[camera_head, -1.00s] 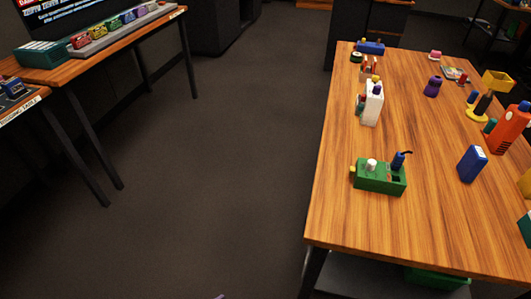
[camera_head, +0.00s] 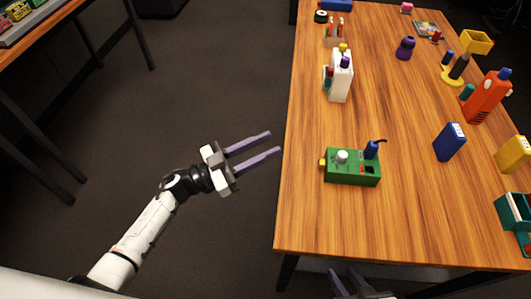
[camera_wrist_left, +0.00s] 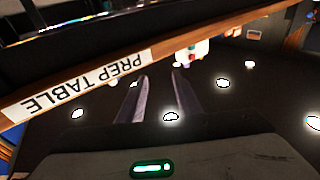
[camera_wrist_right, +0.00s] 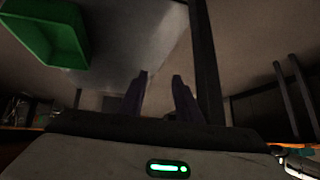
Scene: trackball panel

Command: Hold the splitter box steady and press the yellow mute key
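A green box (camera_head: 352,168), which I take to be the splitter box, sits upright near the left edge of the wooden table. A yellow key (camera_head: 322,163) sticks out of its left side. It has a white knob (camera_head: 342,156) and a blue plug (camera_head: 372,149) with a dark cable on top. My left gripper (camera_head: 275,142) is open and empty, left of the box and apart from it, its purple fingers pointing toward the table. My right gripper (camera_head: 343,270) is open and empty at the bottom of the head view, near the table's front edge. The wrist views do not show the box.
A white bottle-like object (camera_head: 340,76) stands behind the box. A blue box (camera_head: 449,142), an orange container (camera_head: 486,97) and a yellow box (camera_head: 513,153) stand to the right. In the right wrist view a green bin (camera_wrist_right: 48,30) shows. The tabletop around the green box is clear.

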